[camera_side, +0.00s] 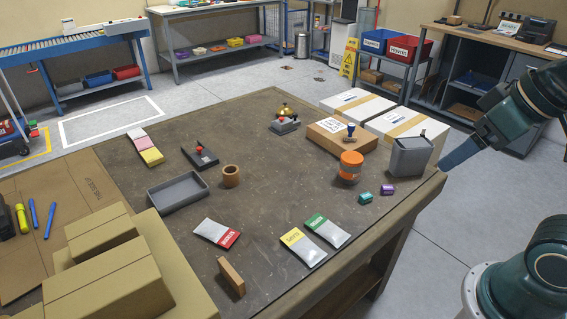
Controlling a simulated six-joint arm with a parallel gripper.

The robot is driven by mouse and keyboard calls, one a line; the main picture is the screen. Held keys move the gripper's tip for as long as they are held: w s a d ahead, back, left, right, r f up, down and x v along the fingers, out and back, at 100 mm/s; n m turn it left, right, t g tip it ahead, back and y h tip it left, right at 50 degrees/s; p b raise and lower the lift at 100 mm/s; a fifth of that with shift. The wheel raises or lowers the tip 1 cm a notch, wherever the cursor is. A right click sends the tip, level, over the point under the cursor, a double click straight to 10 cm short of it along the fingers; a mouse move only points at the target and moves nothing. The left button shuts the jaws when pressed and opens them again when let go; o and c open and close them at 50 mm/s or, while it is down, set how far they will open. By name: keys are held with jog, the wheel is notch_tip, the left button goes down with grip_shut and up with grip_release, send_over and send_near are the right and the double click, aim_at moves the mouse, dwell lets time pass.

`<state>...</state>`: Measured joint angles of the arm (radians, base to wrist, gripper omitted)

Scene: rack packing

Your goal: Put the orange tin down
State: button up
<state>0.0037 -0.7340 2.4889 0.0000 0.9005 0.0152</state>
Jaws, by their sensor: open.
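My gripper (446,164) is at the right, by the table's right corner, to the right of the tin and beyond the grey container. It is open and holds nothing that I can see. Only one flat blue-grey finger shows clearly.
A grey container (409,158) stands between tin and gripper. Small purple (387,190) and green (365,197) items lie in front of the tin. A cardboard box (328,137) with a stamp (350,132) is behind it. Pouches (303,247) lie nearer. The table's middle has free room.

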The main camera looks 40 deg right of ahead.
jog(key=shift+o, duration=0.5)
jog(key=shift+s+f, duration=0.1)
jog(key=shift+s, duration=0.1)
jog(key=shift+w, duration=0.1)
jog(key=w+f+m+y, duration=0.15)
jog(key=w+m, duration=0.35)
jog(key=w, duration=0.7)
jog(key=m+t+y, duration=0.5)
jog(key=m+t, duration=0.1)
jog(key=m, duration=1.9)
send_over(356, 158)
jog(key=f, duration=1.8)
jog(key=shift+a+f, duration=0.25)
jog(key=shift+f, duration=0.15)
jog(key=shift+d+f+t, duration=0.3)
jog(key=shift+d, duration=0.05)
jog(key=shift+f, duration=1.75)
